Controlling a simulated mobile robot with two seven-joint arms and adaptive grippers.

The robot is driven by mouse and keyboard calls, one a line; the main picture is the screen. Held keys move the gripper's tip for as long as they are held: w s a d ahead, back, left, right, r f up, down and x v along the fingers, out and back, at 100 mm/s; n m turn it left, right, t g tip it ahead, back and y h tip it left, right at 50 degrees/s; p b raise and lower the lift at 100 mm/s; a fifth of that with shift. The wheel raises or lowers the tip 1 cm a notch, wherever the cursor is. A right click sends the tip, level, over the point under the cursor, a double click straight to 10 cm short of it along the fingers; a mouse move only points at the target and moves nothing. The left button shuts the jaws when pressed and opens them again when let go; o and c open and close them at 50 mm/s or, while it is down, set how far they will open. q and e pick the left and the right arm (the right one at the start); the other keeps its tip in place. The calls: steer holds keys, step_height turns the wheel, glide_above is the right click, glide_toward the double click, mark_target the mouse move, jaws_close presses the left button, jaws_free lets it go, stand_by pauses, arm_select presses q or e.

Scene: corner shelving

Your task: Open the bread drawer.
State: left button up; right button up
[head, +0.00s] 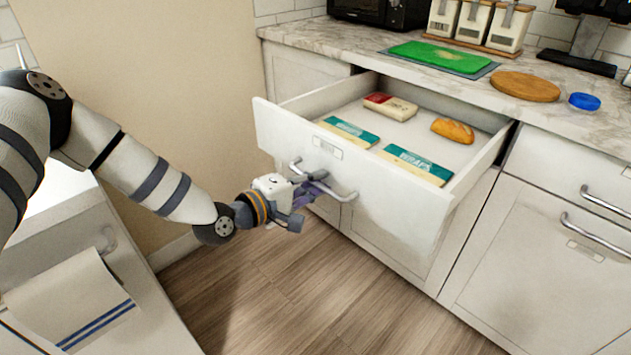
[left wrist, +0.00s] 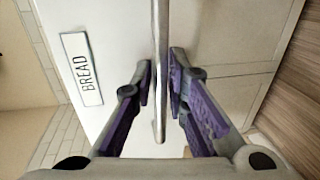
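The bread drawer (head: 385,225) is pulled well out from the cabinet, and its inside shows in the head view. Its front carries a small label (head: 327,148), which reads BREAD in the left wrist view (left wrist: 82,69). The drawer handle (head: 322,184) is a metal bar, which runs upright through the left wrist view (left wrist: 160,60). My left gripper (head: 306,189) is at the handle's left part, its purple-padded fingers (left wrist: 160,80) closed in on either side of the bar. My right gripper is not in view.
The drawer holds packets, including a wraps pack (head: 415,165), and a bread loaf (head: 453,130). The marble counter (head: 460,88) above carries a green board (head: 440,57) and a round wooden board (head: 525,86). A towel (head: 70,305) hangs at left. The floor (head: 290,290) before the drawer is clear.

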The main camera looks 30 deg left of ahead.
arm_select(q)
steer(key=v, duration=1.2)
steer(key=s+d+f+m+g+p, duration=0.1)
steer(key=s+d+f+m+g, duration=0.3)
steer(key=s+f, duration=0.3)
steer(key=s+d+f+m+g+p, duration=0.1)
steer(key=s+d+f+m+g, duration=0.1)
steer(key=s+d+f+g, duration=0.4)
steer(key=s+a+f+m+g+y, duration=0.1)
steer(key=s+f+m+g, duration=0.1)
steer(key=s, duration=0.6)
steer(key=s+a+f+m+g+y, duration=0.1)
steer(key=s+a+m+g+y, duration=0.1)
steer(key=s, duration=0.6)
steer(key=s+a+f+m+g+y, duration=0.1)
steer(key=s+f+m+g+y, duration=0.1)
steer(key=s, duration=0.6)
steer(key=shift+a+f+m+g+p, duration=0.4)
steer(key=shift+m+g, duration=0.2)
steer(key=shift+m, duration=0.2)
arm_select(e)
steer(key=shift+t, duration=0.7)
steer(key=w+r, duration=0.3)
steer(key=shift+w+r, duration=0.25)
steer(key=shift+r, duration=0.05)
